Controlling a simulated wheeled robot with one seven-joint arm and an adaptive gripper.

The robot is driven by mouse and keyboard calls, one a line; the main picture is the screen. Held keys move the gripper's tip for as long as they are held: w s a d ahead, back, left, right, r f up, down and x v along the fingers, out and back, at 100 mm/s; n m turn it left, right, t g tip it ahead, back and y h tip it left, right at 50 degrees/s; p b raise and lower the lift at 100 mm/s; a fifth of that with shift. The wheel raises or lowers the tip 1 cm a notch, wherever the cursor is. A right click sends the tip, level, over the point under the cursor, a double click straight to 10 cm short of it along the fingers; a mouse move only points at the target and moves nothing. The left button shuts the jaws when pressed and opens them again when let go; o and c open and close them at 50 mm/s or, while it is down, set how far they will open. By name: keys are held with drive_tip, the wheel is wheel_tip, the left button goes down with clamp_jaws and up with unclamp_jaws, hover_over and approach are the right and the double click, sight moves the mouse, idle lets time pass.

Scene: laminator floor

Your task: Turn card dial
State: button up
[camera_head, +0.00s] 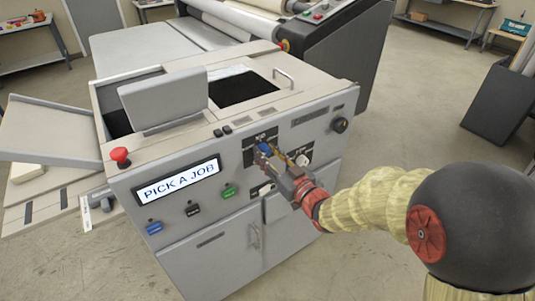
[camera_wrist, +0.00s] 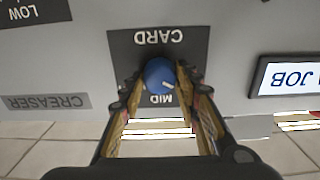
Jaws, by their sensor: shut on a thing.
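The card dial (camera_wrist: 159,75) is a round blue knob with a white pointer mark. It sits on a dark plate (camera_wrist: 126,46) lettered CARD, with MID by the knob; the lettering appears upside down in the wrist view. The pointer lies near the MID side. My gripper (camera_wrist: 160,82) has its two fingers closed on opposite sides of the knob. In the head view my gripper (camera_head: 266,152) reaches the front panel from the right, and the blue dial (camera_head: 264,148) shows at its fingertips. The gripper partly hides the plate there.
The grey machine (camera_head: 220,250) has a display (camera_head: 178,182) reading PICK A JOB, a red stop button (camera_head: 121,156), blue, black and green buttons below, and a black knob (camera_head: 340,124) at right. Another plate reads LOW (camera_wrist: 24,13). Floor in front is clear.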

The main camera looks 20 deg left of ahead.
drive_tip(key=shift+m, duration=0.4)
drive_tip(key=shift+c, duration=0.6)
drive_tip(key=shift+m+p, duration=0.5)
drive_tip(key=shift+m, duration=0.4)
drive_tip(key=m+p, duration=0.2)
drive_tip(key=m, duration=0.2)
drive_tip(key=shift+w+d+m, duration=0.1)
drive_tip(key=shift+m, duration=0.2)
drive_tip(key=m+p, duration=0.3)
drive_tip(key=m, duration=0.3)
drive_tip(key=m+p, duration=0.3)
drive_tip(key=m, duration=0.2)
drive_tip(key=shift+f+m, duration=0.15)
drive_tip(key=shift+m, duration=0.15)
drive_tip(key=m+p, duration=0.2)
drive_tip(key=m, duration=0.3)
drive_tip(key=shift+f+p, duration=0.2)
drive_tip(key=shift+p, duration=0.1)
drive_tip(key=o, duration=1.1)
drive_tip(key=shift+o, duration=0.2)
drive_tip(key=shift+d, duration=0.1)
